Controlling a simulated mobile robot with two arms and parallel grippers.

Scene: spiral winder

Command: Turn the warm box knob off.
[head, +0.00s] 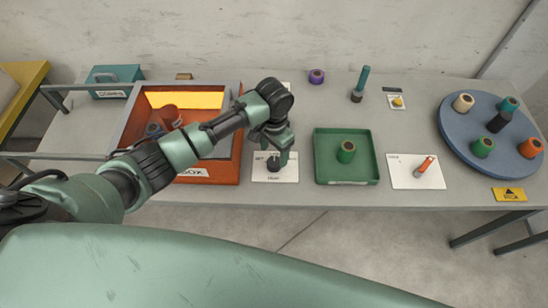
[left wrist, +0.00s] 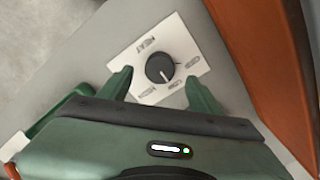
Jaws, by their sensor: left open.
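The warm box knob (left wrist: 160,68) is a round black dial on a white plate (left wrist: 180,42) with printed labels around it. Its white pointer line seems to point toward the label that looks like LOW; OFF is to its right in the left wrist view. In the head view the plate (head: 290,174) lies right of the orange-red warm box (head: 213,174), and my gripper partly hides the knob (head: 273,166). My left gripper (left wrist: 160,84) is open and points down, its fingertips apart on either side of the knob's near edge, with nothing held. My right gripper is not in view.
A green tray (head: 325,179) with a green spool stands right of the plate. Beyond are a white card (head: 405,178) with an orange-and-white tool and a blue round turntable (head: 462,140) with several spools. A teal box (head: 113,77) stands at the back left.

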